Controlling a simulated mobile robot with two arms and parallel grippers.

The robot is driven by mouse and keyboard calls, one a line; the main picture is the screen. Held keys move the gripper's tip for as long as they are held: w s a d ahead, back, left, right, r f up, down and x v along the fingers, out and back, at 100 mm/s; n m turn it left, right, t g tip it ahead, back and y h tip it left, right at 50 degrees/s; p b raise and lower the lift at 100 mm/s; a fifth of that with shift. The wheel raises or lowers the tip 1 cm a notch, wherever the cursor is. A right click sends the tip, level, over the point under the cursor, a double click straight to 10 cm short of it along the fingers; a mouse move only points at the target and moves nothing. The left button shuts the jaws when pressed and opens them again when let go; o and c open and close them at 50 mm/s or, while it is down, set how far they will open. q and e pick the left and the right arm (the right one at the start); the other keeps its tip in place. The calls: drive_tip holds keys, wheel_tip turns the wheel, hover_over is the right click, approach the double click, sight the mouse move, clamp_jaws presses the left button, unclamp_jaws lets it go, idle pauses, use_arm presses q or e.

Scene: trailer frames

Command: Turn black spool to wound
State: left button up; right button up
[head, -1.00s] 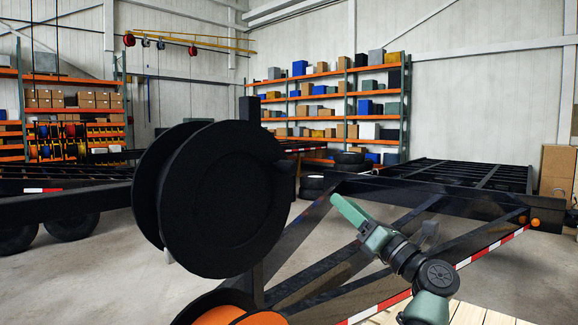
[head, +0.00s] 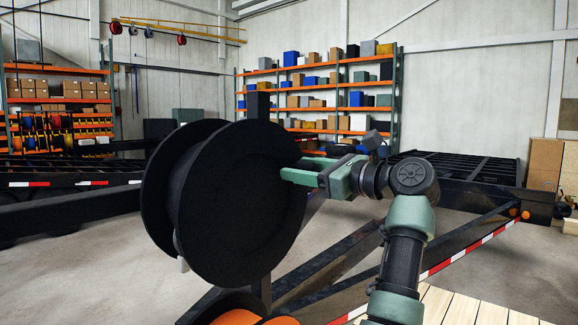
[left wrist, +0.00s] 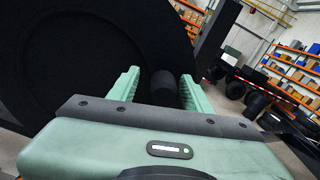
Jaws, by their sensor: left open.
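The black spool (head: 235,210) is a large two-flange reel in the left middle of the head view, mounted on a dark upright post (head: 259,105). My left gripper (head: 291,168) is at the right edge of its near flange. In the left wrist view, the flange (left wrist: 70,65) fills the left side. There my left gripper (left wrist: 160,77) is open, with its two green fingers on either side of a short black cylindrical handle (left wrist: 163,90). I cannot tell whether the fingers touch the handle. My right gripper is not in view.
An orange spool (head: 240,318) sits below the black one at the bottom edge. A black trailer frame (head: 330,265) with red-white tape runs behind my arm. Pale wooden planks (head: 465,305) lie at bottom right. Stocked shelves (head: 320,95) stand against the back wall.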

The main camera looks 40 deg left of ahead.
use_arm(q)
drive_tip(key=shift+w+d, duration=0.1)
drive_tip(key=shift+d, duration=0.15)
drive_tip(key=shift+d+r, duration=0.15)
drive_tip(key=shift+d, duration=0.35)
drive_tip(key=c, duration=0.7)
drive_tip(key=shift+a, duration=0.1)
clamp_jaws()
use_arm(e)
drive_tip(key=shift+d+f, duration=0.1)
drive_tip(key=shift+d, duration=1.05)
use_arm(q)
drive_tip(key=shift+r, duration=0.1)
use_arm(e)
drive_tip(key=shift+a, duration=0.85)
use_arm(q)
drive_tip(key=shift+r, duration=0.1)
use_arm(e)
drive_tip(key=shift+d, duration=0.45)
